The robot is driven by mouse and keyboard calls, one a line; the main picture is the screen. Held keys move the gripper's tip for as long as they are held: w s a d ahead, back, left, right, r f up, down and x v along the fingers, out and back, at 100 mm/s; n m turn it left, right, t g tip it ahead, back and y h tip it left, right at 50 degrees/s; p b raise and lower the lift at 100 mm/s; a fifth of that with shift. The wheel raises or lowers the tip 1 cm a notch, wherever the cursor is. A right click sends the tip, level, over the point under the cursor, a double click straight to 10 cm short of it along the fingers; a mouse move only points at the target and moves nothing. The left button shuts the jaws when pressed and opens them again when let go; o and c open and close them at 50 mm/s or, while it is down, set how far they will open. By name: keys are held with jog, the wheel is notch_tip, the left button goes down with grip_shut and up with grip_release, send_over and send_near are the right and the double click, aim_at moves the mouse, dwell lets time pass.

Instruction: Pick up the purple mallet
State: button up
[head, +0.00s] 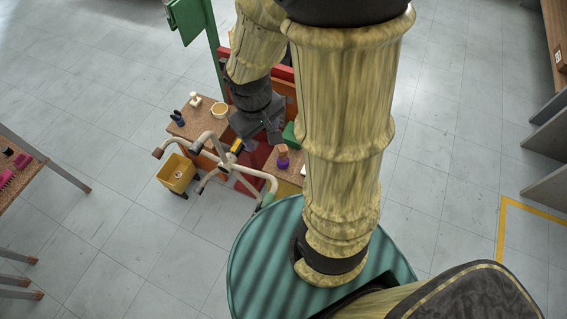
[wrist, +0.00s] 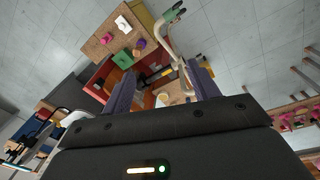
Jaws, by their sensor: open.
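A small purple object with an orange part (head: 283,158), which looks like the purple mallet, stands on the right-hand cork-topped surface (head: 296,170). In the wrist view the space between my fingers (wrist: 160,70) holds nothing. My arm hides part of the right-hand surface in the head view.
A stripped chair frame (head: 208,138) with pale tubes stands close to my gripper. A yellow bin (head: 177,174) stands left of it. The left cork surface holds a bowl (head: 219,111) and a white piece (head: 195,99). A green block (head: 291,134) is near the purple object.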

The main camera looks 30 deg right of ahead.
notch_tip(320, 180, down, 14)
jog(key=w+d+n+g+h+b, duration=0.1)
jog(key=n+g+h+b, duration=0.15)
jog(key=n+b, duration=0.4)
jog(key=n+t+h+b, duration=0.5)
jog(key=n+h+b, duration=0.5)
jog(key=b, duration=1.3)
send_near(280, 151)
jog(key=shift+s+a+r+n+y, duration=0.2)
jog(key=shift+s+a+r+n, duration=0.2)
jog(key=shift+a, duration=0.2)
jog(key=shift+s+a+r+n+y, duration=0.15)
jog(key=shift+s+a+r+n, duration=0.15)
jog(key=shift+a, duration=0.3)
jog(key=shift+w+a+n, duration=0.25)
jog(key=shift+d, duration=0.1)
jog(key=b+x, duration=0.4)
jog(key=x, duration=0.7)
jog(key=shift+w+d+f+b, duration=0.1)
jog(key=shift+d+b, duration=0.05)
jog(key=shift+b, duration=0.2)
jog(key=shift+w+d, duration=0.15)
jog(key=shift+d, duration=0.3)
